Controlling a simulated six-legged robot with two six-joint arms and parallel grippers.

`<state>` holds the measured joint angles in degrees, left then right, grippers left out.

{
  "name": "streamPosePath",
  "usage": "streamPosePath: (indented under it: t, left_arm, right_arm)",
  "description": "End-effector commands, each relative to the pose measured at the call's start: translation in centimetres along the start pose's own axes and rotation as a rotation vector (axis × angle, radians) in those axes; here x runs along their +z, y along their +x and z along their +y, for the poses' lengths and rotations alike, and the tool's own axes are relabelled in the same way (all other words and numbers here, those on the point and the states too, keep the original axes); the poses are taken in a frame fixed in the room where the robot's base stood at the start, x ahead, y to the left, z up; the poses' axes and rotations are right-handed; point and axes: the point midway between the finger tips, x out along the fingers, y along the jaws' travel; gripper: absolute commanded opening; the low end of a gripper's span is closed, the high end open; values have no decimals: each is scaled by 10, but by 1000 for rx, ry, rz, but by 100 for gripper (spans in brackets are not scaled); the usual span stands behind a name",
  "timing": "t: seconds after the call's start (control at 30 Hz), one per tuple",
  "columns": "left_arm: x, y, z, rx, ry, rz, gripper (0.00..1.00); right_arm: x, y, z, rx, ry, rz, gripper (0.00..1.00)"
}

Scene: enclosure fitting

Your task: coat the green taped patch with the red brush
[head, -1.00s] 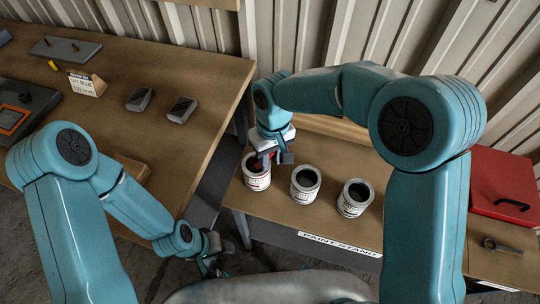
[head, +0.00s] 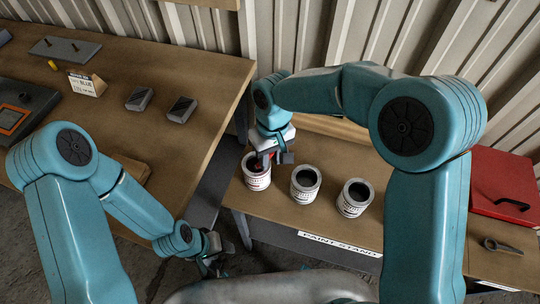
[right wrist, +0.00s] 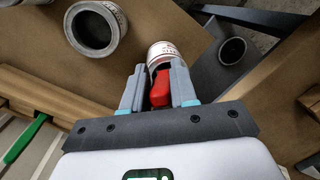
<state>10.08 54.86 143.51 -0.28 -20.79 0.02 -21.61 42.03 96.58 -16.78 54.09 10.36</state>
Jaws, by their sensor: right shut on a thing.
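My right gripper (head: 271,158) is over the leftmost paint can (head: 257,178) on the paint stand. In the right wrist view its fingers (right wrist: 159,67) are shut on the red brush (right wrist: 161,89), whose red handle shows between them. The brush's lower end is hidden, and the can (right wrist: 163,50) shows just beyond it. My left gripper (head: 212,262) hangs low beside the stand, away from the cans; its jaws are too small and dark to judge. I cannot make out a green taped patch in either view.
A middle can (head: 304,186) and a right can (head: 354,198) stand open beside the first. A red box (head: 503,182) is at the right. The workbench (head: 190,60) at left holds a sign (head: 86,85), two grey blocks and an orange-framed panel (head: 12,120). A green tool (right wrist: 22,140) lies near a wooden rack.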

Motion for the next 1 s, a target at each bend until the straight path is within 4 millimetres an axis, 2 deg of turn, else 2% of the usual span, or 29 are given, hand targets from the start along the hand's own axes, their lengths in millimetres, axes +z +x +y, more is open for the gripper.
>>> streamPosePath:
  t: [0.8, 1.0]
  left_arm:
    - [1, -47, 17, 0, 0, 0, 47]
    - [1, -47, 17, 0, 0, 0, 47]
  right_arm:
    - [4, -68, -6, 0, 0, 1, 0]
    - [5, -69, -6, 0, 0, 0, 0]
